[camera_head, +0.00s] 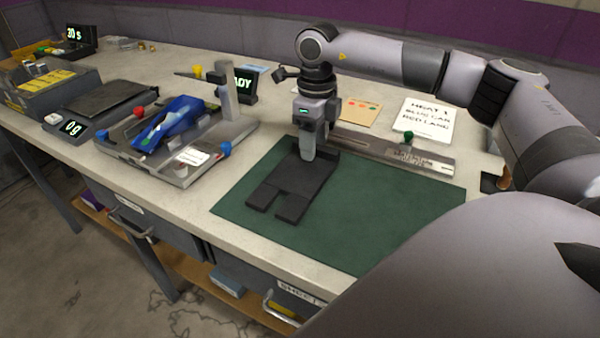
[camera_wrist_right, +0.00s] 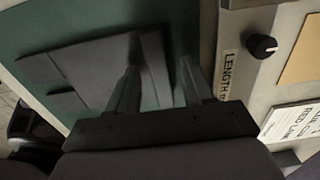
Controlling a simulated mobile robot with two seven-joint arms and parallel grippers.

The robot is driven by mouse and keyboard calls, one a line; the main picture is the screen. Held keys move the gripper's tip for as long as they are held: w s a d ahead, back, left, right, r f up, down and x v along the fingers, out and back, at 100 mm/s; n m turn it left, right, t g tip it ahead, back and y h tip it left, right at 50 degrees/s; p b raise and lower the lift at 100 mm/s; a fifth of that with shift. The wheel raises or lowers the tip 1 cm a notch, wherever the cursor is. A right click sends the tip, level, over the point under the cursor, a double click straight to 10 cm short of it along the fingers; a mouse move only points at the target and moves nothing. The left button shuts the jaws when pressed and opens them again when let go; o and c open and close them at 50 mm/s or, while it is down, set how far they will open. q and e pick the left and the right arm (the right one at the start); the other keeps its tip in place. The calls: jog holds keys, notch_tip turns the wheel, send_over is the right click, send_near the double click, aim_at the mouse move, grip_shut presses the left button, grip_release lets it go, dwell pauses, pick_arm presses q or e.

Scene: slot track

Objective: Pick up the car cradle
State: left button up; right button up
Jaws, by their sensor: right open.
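The car cradle (camera_head: 292,184) is a flat, dark grey piece with a notch in its front edge and a raised wall at its back end. It lies on the green mat (camera_head: 385,220). My right gripper (camera_head: 307,152) points down at the cradle's back end. In the right wrist view the cradle (camera_wrist_right: 85,72) shows at the left, and the open fingers (camera_wrist_right: 160,62) stand on either side of its raised wall. Whether a finger touches the wall cannot be told. My left gripper is not in view.
A blue car (camera_head: 172,122) sits on a grey fixture (camera_head: 150,165) at the left, near a scale (camera_head: 72,130). A metal length gauge (camera_head: 420,158) with a dark green knob lies behind the mat. The mat's right part is clear.

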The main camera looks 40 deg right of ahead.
jog(key=shift+f, duration=0.1)
grip_shut()
